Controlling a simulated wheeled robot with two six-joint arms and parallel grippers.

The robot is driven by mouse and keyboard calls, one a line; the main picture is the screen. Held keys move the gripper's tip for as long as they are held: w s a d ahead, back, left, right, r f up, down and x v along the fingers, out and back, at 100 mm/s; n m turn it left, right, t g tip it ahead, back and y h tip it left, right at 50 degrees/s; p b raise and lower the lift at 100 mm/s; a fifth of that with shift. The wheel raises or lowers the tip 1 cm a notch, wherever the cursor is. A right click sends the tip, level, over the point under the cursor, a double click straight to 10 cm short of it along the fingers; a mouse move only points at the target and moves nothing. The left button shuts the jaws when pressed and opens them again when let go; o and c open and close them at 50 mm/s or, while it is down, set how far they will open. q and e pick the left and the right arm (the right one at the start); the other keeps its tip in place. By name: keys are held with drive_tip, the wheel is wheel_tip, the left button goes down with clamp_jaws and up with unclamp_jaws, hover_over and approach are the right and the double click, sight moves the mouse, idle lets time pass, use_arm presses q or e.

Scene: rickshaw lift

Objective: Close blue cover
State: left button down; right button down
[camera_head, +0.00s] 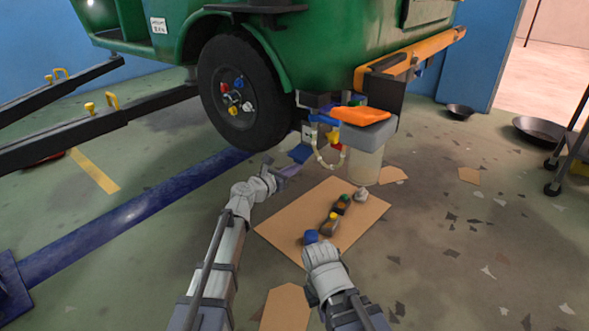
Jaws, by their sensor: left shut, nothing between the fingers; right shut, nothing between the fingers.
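A blue flap (300,153), which looks like the blue cover, hangs tilted below a small box with coloured parts (318,128) under the green rickshaw. My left gripper (284,170) is shut and empty just below and left of the flap. I cannot tell whether it touches the flap. My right gripper (317,246) is shut and empty, low over the near edge of the cardboard sheet. Its fingertips are hard to make out against a small blue-topped item (311,236) there.
The cardboard sheet (283,224) holds several small items with coloured tops. The rickshaw wheel (236,95) is close on the left. A blue floor rail (130,215) runs left.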

sight(295, 157)
use_arm(q)
drive_tip(key=r+g+y+p, duration=0.1)
drive_tip(key=r+p, duration=0.1)
drive_tip(key=p, duration=0.3)
drive_tip(key=r+g+y+p, duration=0.1)
drive_tip(key=g+p, duration=0.1)
drive_tip(key=p, duration=0.4)
drive_tip(key=s+a+r+g+y+p, duration=0.1)
drive_tip(key=r+g+p, duration=0.1)
drive_tip(key=p, duration=0.3)
drive_tip(key=shift+s+r+y+p, duration=0.1)
drive_tip(key=shift+r+y+p, duration=0.2)
drive_tip(key=shift+y+p, duration=0.1)
drive_tip(key=r+p, duration=0.2)
drive_tip(key=shift+w+d+r+p, duration=0.2)
drive_tip(key=shift+r+p, duration=0.15)
drive_tip(key=shift+w+d+r+p, duration=0.25)
drive_tip(key=shift+w+r+p, duration=0.1)
drive_tip(key=shift+r+p, duration=0.25)
drive_tip(key=shift+w+d+r+p, duration=0.25)
drive_tip(key=shift+w+r+p, duration=0.05)
drive_tip(key=shift+r+p, duration=0.3)
drive_tip(key=shift+r, duration=0.25)
